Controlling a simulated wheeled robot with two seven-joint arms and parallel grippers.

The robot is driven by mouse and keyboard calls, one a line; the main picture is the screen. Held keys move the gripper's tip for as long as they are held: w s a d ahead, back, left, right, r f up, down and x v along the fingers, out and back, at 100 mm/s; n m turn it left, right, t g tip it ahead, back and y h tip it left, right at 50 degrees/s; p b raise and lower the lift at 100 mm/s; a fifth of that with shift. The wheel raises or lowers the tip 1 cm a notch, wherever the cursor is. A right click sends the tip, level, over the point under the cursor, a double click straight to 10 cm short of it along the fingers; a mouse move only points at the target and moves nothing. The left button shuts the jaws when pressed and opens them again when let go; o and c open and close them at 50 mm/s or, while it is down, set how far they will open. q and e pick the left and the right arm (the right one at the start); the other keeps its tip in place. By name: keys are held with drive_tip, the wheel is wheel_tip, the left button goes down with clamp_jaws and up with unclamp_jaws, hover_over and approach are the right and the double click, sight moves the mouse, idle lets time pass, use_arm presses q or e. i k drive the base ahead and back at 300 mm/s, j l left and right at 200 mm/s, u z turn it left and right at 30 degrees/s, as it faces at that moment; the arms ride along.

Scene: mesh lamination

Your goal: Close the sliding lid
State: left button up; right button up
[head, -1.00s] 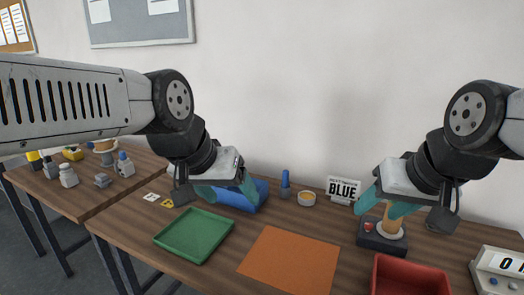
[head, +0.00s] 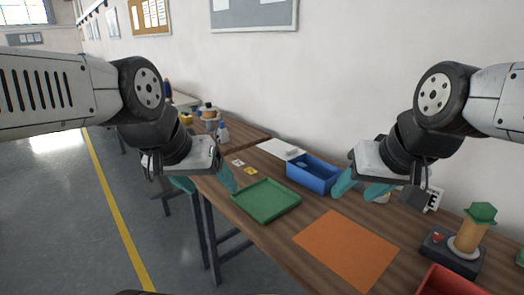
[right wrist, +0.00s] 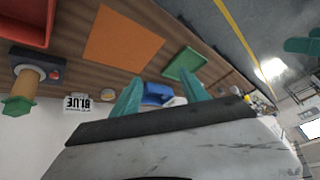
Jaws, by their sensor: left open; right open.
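A blue box (head: 312,176) with an open top stands toward the back of the table. A flat white panel with a small raised grip, which looks like its lid (head: 280,148), extends from the box's far left side, leaving the box interior visible. My right gripper (head: 359,191) is open and empty, just right of the box in the head view. In the right wrist view the box (right wrist: 157,93) shows between its fingers, some way off. My left gripper (head: 205,185) is open and empty, left of the green tray and away from the box.
A green tray (head: 267,201) and an orange mat (head: 346,248) lie in front of the box. Small yellow and white cards (head: 250,171) lie left of it. A dark base with a wooden post (head: 467,240) and a red bin (head: 455,283) are at right.

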sight(287, 152)
drive_tip(key=i+j+u, duration=0.1)
drive_tip(key=i+j, duration=0.95)
drive_tip(key=j, duration=0.15)
